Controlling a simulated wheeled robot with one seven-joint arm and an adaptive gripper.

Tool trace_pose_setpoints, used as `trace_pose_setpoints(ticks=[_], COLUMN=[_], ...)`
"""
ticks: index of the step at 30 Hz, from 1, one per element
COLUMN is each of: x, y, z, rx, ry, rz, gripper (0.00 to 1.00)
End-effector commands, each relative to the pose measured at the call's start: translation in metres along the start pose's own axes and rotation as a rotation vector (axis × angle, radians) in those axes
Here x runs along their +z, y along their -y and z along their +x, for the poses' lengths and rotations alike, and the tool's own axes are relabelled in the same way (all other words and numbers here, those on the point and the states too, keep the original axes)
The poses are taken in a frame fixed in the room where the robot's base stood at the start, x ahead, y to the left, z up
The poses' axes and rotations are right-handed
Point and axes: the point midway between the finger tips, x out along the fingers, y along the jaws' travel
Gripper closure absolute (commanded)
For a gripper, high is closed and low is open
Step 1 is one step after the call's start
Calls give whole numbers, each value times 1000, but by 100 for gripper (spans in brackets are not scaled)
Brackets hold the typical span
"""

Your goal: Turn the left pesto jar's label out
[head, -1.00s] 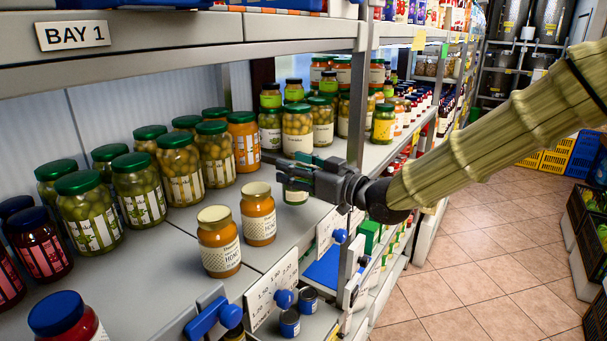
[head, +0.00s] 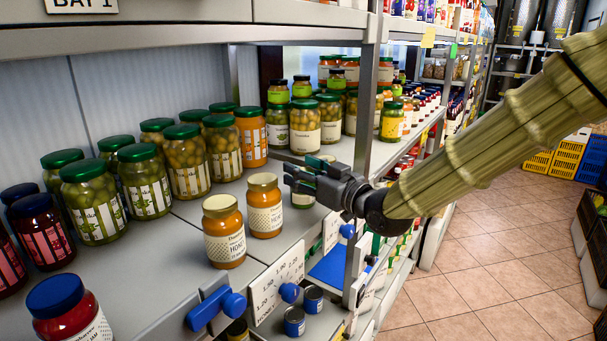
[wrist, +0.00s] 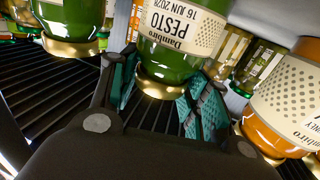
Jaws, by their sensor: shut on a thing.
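The left pesto jar is a green jar with a gold lid and a cream label. In the wrist view the pesto jar (wrist: 172,55) appears upside down between my fingers. Its label, reading "PESTO" with a date, faces the wrist camera, tilted in the picture. In the head view only a lower part of this jar (head: 302,200) shows below my gripper (head: 300,178). My gripper (wrist: 165,98) is shut on the jar near its lid. A second green jar with a gold lid (wrist: 72,22) stands apart, left in the wrist view; its label is mostly cut off.
Two orange honey jars (head: 264,205) (head: 224,232) stand left of my gripper, close by; one shows at the wrist view's right edge (wrist: 288,105). Green-lidded olive jars (head: 186,160) stand behind. A shelf post (head: 366,110) rises just right of my gripper.

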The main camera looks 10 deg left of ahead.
Motion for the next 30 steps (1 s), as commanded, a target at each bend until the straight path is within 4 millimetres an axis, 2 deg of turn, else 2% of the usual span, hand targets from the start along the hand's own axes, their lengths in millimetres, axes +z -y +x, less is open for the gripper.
trace_pose_setpoints(ticks=[8,9,13,24,30], x=[0,0,0,1,0], y=[1,1,1,0,0], z=[1,1,0,-1,-21], rx=[-2,-2,-2,-2,-1], ry=[-1,-1,-1,1,-1], rz=[0,0,0,0,1], gripper=[93,52,28,28,28])
